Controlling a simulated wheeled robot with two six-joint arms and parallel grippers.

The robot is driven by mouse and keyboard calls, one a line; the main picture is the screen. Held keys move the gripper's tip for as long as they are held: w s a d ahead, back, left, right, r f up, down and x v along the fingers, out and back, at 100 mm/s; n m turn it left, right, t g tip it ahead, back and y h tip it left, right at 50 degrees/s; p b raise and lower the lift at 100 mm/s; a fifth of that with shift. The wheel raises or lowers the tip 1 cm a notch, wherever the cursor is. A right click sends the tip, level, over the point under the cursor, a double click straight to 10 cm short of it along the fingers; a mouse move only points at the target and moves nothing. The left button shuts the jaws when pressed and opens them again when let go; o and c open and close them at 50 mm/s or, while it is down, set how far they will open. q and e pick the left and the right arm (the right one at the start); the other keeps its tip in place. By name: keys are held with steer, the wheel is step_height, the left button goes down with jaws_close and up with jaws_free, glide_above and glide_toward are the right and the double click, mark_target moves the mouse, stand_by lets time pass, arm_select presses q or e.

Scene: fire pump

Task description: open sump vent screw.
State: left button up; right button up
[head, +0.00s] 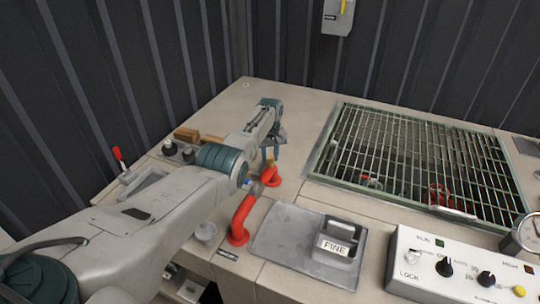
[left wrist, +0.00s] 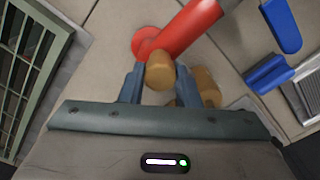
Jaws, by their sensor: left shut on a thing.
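My left gripper (head: 270,152) reaches in from the left over the bench, beside the red pipe (head: 243,215). It is shut on a tan, brass-coloured round knob (head: 269,157), which I take to be the sump vent screw. In the left wrist view, the knob (left wrist: 160,71) sits between the two blue-grey fingertips (left wrist: 159,82), close to the red pipe (left wrist: 186,30). The fingers hide its sides, and how far it is turned cannot be told. My right gripper is not in view.
A second tan cylinder (left wrist: 206,87) stands just right of the fingers. Blue handles (left wrist: 268,73) lie farther right. A grated pit (head: 410,155) is behind right. A box labelled FINE (head: 338,246) stands on a grey plate (head: 283,247). A control panel (head: 462,270) is front right.

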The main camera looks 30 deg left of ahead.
mark_target(270, 156)
arm_select(q)
steer(key=shift+w+a+r, duration=0.1)
steer(key=shift+w+r, duration=0.1)
steer(key=shift+r, duration=0.1)
steer(key=o, duration=0.8)
steer(key=shift+o, duration=0.8)
steer(key=shift+s+f, duration=0.1)
steer(key=shift+f, duration=0.05)
step_height(270, 156, up, 11)
steer(key=b, duration=0.1)
steer(key=shift+b, duration=0.3)
steer(key=shift+f, duration=0.2)
